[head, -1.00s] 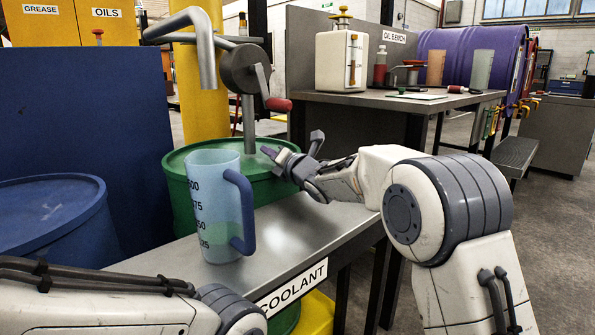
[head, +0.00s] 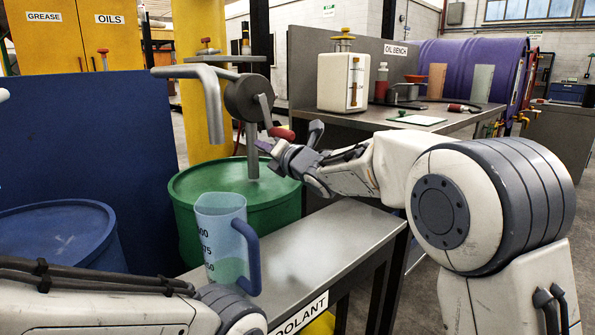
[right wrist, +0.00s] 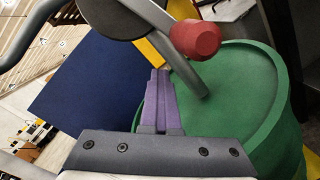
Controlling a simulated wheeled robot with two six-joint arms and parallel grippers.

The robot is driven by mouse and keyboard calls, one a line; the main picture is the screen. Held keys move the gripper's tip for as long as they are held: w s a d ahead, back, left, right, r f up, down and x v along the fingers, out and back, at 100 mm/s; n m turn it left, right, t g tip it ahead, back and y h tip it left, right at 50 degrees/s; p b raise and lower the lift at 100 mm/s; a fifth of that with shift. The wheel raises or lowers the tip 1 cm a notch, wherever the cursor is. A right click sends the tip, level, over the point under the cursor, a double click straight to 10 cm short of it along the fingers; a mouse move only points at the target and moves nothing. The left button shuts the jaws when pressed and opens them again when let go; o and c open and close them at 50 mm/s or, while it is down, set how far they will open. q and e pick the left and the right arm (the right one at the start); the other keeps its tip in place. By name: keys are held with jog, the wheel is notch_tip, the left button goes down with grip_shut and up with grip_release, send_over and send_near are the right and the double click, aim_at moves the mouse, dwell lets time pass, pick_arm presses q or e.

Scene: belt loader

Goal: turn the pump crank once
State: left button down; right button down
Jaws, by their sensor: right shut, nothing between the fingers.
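The pump (head: 245,101) stands on the green drum (head: 265,190), with a round grey body, a bent spout and a crank arm ending in a red handle (head: 281,133). The red handle also shows in the right wrist view (right wrist: 195,38), at top right of the fingers. My right gripper (head: 264,146) is just below and beside the handle in the head view. Its purple fingers (right wrist: 157,75) are together, with nothing between them; they look apart from the handle. My left forearm crosses the lower left of the head view; its gripper is out of frame.
A translucent blue jug (head: 222,235) stands on the metal bench (head: 330,240) labelled COOLANT, in front of the drum. A blue drum (head: 60,235) and blue panel are at left. The oil bench (head: 440,120) with a white container (head: 342,82) is behind my right arm.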

aim_at(279, 135)
jog(key=w+d+r+p, duration=0.2)
jog(key=d+p, duration=0.1)
jog(key=shift+w+d, duration=0.3)
jog(key=shift+f+b, duration=0.15)
jog(key=shift+b, duration=0.25)
jog(key=shift+s+a+b, duration=0.75)
jog(key=shift+a+b, duration=0.1)
jog(key=shift+a, duration=0.05)
grip_release()
